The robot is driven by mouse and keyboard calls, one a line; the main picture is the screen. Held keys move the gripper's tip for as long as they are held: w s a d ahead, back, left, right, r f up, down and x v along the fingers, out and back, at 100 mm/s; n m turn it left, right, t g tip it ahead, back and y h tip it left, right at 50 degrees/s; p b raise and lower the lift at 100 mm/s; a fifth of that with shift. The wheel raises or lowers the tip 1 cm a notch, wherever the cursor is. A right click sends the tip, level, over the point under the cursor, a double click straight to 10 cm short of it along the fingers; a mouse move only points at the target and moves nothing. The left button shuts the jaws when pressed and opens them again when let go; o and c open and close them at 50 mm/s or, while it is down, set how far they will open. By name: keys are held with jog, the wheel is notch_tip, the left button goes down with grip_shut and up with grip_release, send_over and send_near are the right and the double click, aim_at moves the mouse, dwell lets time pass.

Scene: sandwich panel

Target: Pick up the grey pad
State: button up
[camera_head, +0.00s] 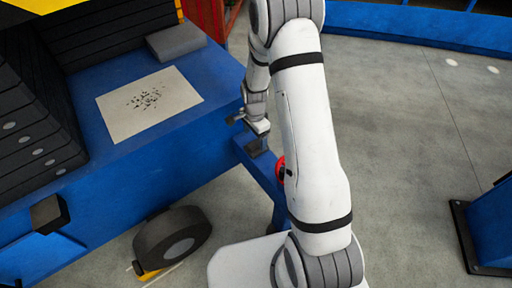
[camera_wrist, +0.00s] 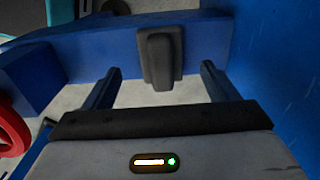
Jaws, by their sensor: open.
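A flat grey pad (camera_head: 176,41) lies on the blue bench (camera_head: 215,85) at its far edge in the head view, well away from my gripper. My gripper (camera_head: 252,127) is over the bench's right corner, pointing down. In the wrist view my gripper (camera_wrist: 161,68) is open, its two fingers apart. A dark grey block (camera_wrist: 160,45) on a blue beam (camera_wrist: 95,55) shows between and beyond the fingertips, with a gap on each side. It also shows below my gripper in the head view (camera_head: 257,147). I cannot tell whether they touch.
A pale sheet with dark specks (camera_head: 150,103) lies on the bench. Stacked black panels (camera_head: 35,130) stand at the left. A dark wheel (camera_head: 172,240) is below the bench. A red round part (camera_wrist: 10,130) is left in the wrist view.

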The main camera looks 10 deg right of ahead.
aim_at(255, 142)
notch_tip(255, 142, down, 5)
jog(key=shift+w+d+r+b, duration=0.1)
jog(key=shift+w+b, duration=0.05)
jog(key=shift+b, duration=0.2)
jog(key=shift+c, duration=0.2)
jog(key=c, duration=1.1)
